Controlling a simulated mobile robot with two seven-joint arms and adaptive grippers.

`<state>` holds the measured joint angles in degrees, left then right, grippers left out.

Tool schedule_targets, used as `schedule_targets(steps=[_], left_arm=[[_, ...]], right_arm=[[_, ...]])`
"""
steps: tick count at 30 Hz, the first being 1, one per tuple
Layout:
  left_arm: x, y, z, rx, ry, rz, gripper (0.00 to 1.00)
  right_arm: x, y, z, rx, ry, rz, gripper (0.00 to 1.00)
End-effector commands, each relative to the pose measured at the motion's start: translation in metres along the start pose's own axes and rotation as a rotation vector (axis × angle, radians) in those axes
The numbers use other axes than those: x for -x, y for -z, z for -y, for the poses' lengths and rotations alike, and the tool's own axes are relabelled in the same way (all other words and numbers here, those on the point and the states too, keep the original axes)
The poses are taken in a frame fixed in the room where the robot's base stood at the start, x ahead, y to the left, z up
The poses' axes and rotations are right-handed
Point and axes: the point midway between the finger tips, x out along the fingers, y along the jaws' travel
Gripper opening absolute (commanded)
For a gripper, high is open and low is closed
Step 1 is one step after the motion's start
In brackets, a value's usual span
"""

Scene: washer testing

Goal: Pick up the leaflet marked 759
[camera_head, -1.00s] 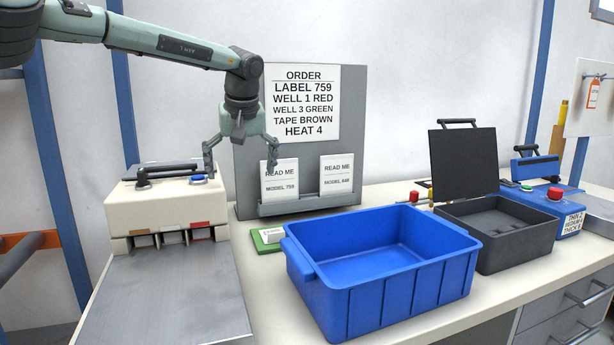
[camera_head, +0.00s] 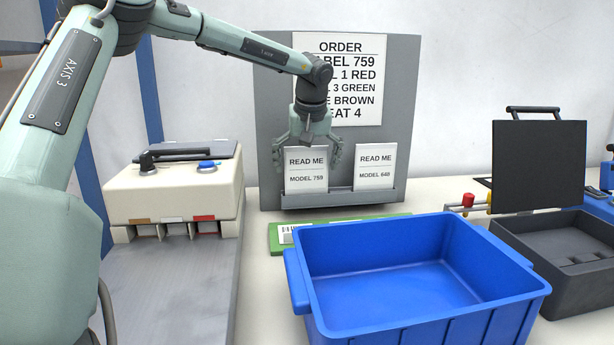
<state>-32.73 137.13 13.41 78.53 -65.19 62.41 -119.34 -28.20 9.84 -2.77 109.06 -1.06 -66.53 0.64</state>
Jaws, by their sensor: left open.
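The leaflet marked MODEL 759 (camera_head: 306,172) is a white card reading READ ME. It stands upright in the left part of the grey rack (camera_head: 262,110). My left gripper (camera_head: 307,158) is open, with its fingers at either side of the leaflet's upper part; whether they touch it I cannot tell. A second leaflet, marked MODEL 648 (camera_head: 375,168), stands to its right in the same rack. My right gripper is not in view.
An order sheet (camera_head: 361,48) on the rack is partly hidden by my arm. A blue bin (camera_head: 415,318) stands in front, with a green board (camera_head: 277,238) behind it. A cream machine (camera_head: 175,192) is at left. An open dark case (camera_head: 560,250) is at right.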

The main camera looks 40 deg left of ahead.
Motion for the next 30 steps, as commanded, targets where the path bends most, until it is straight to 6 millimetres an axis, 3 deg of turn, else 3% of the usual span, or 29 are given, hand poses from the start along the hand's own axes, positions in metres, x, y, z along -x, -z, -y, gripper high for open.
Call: schedule_targets(steps=[4,11,21,30], left_arm=[[-0.015,0.001,0.000,0.002,0.000,-0.001,1.00],[-0.017,0.001,0.000,0.002,-0.001,-0.002,1.00],[-0.017,0.001,0.000,0.002,-0.001,-0.002,0.60],[-0.011,0.003,-0.001,0.003,-0.002,-0.004,0.59]], right_arm=[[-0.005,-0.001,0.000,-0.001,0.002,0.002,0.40],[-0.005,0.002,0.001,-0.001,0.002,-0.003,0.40],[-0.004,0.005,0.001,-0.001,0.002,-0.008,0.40],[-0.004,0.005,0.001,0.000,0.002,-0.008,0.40]])
